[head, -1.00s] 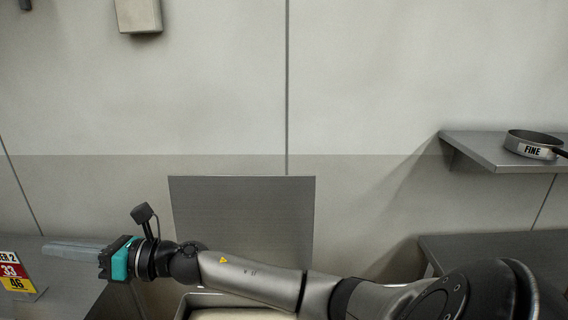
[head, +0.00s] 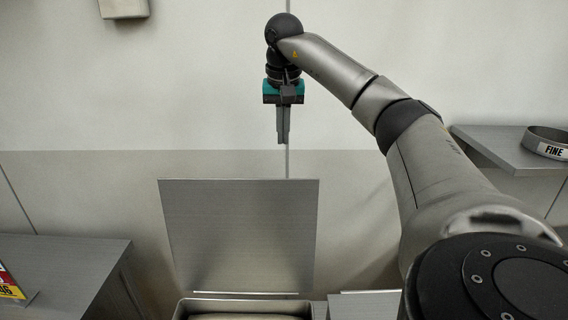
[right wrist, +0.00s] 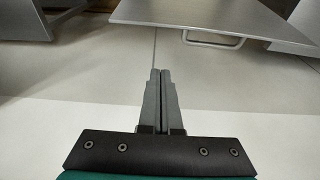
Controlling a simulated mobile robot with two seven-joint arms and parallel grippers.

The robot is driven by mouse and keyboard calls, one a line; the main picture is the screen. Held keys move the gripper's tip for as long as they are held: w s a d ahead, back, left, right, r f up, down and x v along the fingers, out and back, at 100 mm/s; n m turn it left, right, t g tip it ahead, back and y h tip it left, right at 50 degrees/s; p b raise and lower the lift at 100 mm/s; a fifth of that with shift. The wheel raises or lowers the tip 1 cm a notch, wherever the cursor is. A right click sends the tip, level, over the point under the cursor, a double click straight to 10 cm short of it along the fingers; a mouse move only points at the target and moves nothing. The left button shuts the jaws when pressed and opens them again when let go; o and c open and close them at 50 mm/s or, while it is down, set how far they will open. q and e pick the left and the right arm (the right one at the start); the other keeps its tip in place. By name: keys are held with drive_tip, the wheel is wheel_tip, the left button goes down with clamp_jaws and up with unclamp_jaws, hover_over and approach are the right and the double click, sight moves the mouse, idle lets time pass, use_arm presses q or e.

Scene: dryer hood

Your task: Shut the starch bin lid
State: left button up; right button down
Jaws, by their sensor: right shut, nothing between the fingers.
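The starch bin lid (head: 238,236) is a flat grey metal panel standing raised, nearly upright, at the back of the open bin (head: 180,310). Pale contents show inside the bin's rim at the bottom of the head view. My right gripper (head: 283,140) hangs above the lid's top edge, fingers pointing down, shut and empty, apart from the lid. In the right wrist view the closed fingertips (right wrist: 160,72) point toward the lid (right wrist: 210,18), which has a bar handle (right wrist: 213,42) along one edge. My left gripper is not in view.
A grey counter (head: 65,265) with a coloured number sign (head: 8,286) stands left of the bin. A shelf (head: 500,146) at right holds a round sieve marked FINE (head: 546,142). Another grey surface (head: 365,305) lies right of the bin. A wall box (head: 123,8) hangs at upper left.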

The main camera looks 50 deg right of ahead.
drive_tip(key=s+x, duration=0.2)
drive_tip(key=x, duration=0.8)
drive_tip(key=shift+s+a+r, duration=0.15)
drive_tip(key=shift+s+a, duration=0.1)
drive_tip(key=shift+a, duration=0.5)
drive_tip(key=shift+s+a+r, duration=0.15)
drive_tip(key=shift+s+a, duration=0.15)
drive_tip(key=shift+a, duration=0.45)
